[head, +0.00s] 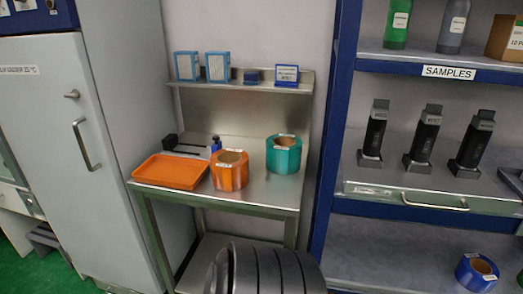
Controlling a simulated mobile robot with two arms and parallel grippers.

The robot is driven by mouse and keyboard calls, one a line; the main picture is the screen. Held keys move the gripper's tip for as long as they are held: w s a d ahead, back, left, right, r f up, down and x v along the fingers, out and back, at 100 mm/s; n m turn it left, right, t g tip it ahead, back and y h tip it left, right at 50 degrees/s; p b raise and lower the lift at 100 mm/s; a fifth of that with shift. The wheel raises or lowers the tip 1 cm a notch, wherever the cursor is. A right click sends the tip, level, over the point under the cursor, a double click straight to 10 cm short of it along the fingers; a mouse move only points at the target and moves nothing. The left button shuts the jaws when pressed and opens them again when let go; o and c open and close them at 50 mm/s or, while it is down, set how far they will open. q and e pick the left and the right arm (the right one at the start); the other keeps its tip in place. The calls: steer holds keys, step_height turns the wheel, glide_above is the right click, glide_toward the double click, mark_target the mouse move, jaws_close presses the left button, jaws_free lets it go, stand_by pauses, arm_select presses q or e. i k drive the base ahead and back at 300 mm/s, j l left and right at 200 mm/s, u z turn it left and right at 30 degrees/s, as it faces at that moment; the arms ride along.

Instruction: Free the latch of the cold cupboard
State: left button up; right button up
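The cold cupboard (45,140) is a tall pale grey unit at the left, and its door looks shut. A small metal latch knob (72,94) sits on the door near its right edge. A long vertical bar handle (85,145) is below the knob. The label at the door's upper left is too small to read surely. Whether the latch is fastened cannot be told from here. Neither of my grippers can be made out in the head view.
A steel bench (270,190) holds an orange tray (171,172), an orange roll (229,176) and a teal roll (283,160). A blue-framed rack (335,130) stands right, with black devices (375,135). A dark ribbed shape fills the bottom middle. Green floor (45,268) shows lower left.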

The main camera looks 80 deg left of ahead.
mark_target(74, 94)
steer(key=u, duration=4.2)
